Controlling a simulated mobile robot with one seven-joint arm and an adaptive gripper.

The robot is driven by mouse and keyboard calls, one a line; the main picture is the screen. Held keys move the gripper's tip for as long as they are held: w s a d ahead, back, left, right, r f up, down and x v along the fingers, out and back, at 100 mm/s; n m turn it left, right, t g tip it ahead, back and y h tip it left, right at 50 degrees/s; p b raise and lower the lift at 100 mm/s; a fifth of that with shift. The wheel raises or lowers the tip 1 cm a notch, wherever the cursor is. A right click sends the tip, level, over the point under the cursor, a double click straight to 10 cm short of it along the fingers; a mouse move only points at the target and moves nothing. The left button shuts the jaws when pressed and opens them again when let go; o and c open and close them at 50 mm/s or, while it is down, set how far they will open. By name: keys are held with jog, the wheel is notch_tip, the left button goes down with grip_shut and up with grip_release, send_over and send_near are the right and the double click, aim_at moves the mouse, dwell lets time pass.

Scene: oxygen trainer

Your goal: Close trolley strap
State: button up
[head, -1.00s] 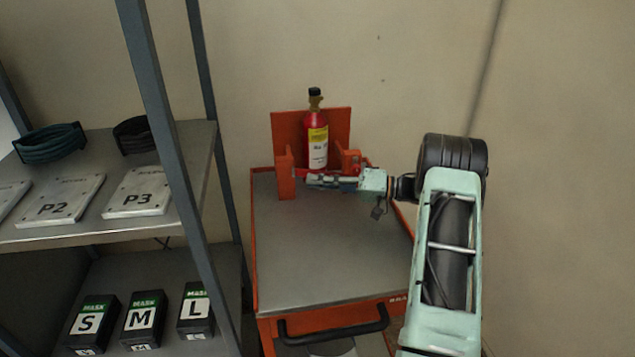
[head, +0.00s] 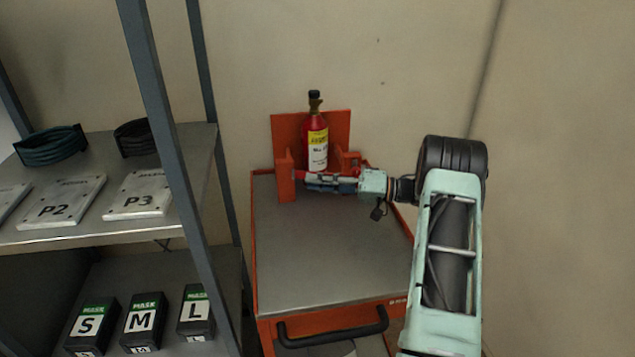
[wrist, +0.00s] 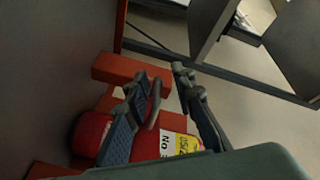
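The red oxygen cylinder (head: 317,150) with a yellow and white label stands upright in an orange holder (head: 285,175) at the back of the trolley (head: 320,245). My gripper (head: 308,181) reaches in from the right, across the front of the cylinder's lower part. In the wrist view the fingers (wrist: 160,75) are apart. A thin curved strap-like piece (wrist: 154,104) lies between them, close to the left finger. I cannot tell whether they touch. The cylinder (wrist: 90,133) lies behind the fingers.
A grey shelf unit at the left holds plates P2 (head: 62,200) and P3 (head: 138,193), coiled hoses (head: 50,146) and mask boxes (head: 145,320). Its post (head: 170,150) stands near the trolley. The trolley top is clear in front. A wall is close behind.

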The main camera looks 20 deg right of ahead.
jog(key=v, duration=1.2)
